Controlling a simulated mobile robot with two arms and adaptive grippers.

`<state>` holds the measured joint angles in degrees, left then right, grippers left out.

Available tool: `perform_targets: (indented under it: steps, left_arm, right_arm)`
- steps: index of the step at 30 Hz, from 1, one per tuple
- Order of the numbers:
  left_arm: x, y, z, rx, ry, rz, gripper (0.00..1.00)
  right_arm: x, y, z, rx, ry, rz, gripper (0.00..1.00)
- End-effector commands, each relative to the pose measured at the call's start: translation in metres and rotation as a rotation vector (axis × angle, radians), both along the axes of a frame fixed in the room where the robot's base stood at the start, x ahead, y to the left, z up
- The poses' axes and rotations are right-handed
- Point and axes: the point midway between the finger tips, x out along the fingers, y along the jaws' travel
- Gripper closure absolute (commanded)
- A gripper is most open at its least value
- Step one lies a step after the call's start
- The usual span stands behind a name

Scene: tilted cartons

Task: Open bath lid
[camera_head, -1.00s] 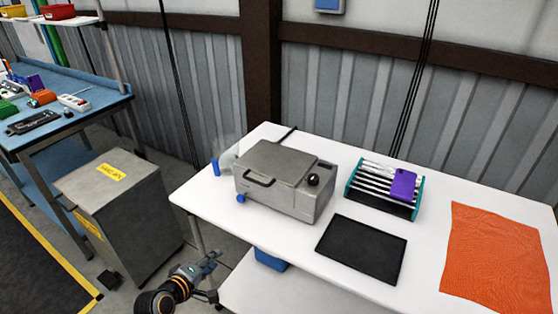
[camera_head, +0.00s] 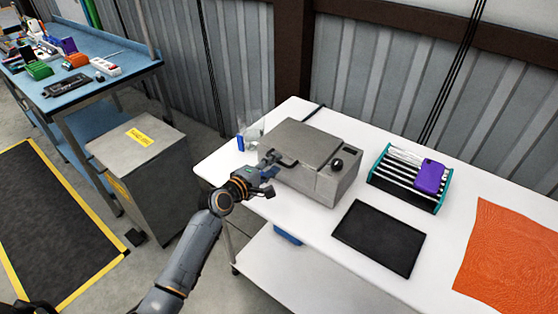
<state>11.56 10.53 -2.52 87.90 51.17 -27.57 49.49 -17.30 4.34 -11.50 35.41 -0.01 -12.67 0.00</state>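The bath is a grey metal box (camera_head: 318,184) on the white table, with a black knob on its right side. Its flat grey lid (camera_head: 310,143) is down, with a dark handle (camera_head: 285,163) on the front edge. My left gripper (camera_head: 271,172) is at the front left of the bath, close to the handle. The fingers overlap the handle's left end in the picture; I cannot tell whether they touch it or how far they are open. My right gripper is not in view.
A teal rack with a purple item (camera_head: 431,176), a black mat (camera_head: 378,238) and an orange cloth (camera_head: 512,258) lie to the right on the white table (camera_head: 330,220). A clear container with a blue part (camera_head: 240,143) stands left of the bath. A grey cabinet (camera_head: 150,170) stands left.

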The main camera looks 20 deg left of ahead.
Motion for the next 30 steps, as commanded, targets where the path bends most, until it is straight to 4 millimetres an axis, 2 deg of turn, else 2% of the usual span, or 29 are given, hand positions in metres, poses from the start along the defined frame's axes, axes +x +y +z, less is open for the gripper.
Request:
perform_targets:
  steps: [6, 18, 23, 30]
  left_arm:
    - [0.023, -0.009, -0.005, 0.0, 0.0, -0.001, 0.68]
    - [0.028, -0.011, -0.007, 0.0, 0.0, -0.001, 0.68]
    - [0.027, -0.01, -0.007, 0.0, 0.0, -0.001, 1.0]
    - [0.027, -0.01, -0.007, 0.0, 0.001, 0.0, 1.0]
  right_arm:
    - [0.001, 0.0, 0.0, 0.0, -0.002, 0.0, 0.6]
    - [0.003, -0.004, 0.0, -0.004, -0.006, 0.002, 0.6]
    - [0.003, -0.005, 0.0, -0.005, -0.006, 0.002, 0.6]
    - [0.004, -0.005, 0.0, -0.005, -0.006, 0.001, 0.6]
